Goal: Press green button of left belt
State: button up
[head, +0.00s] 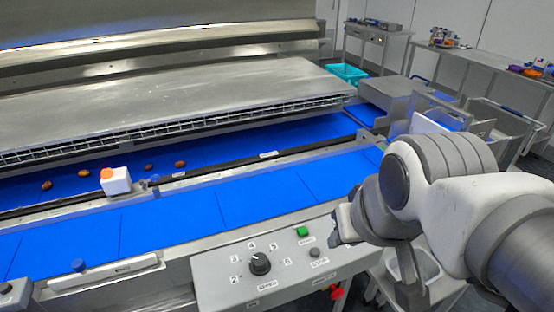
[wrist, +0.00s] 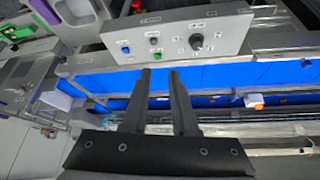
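The panel also shows at the top of the wrist view (wrist: 225,30), with the green button (wrist: 157,56) just beyond the fingertips. My gripper (head: 345,225) is to the right of the green button in the head view, apart from it. In the wrist view my gripper (wrist: 159,72) has a clear gap between its two dark fingers, and nothing is held. The panel's labels are too small to read.
A white box with an orange top (head: 117,181) stands on the rail between the belts. Several brown dates (head: 180,164) lie on the rear blue belt (head: 215,150). A red knob (head: 337,293) juts from under the panel. A teal crate (head: 347,73) stands behind.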

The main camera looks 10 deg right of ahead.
grip_shut()
dwell(1.3)
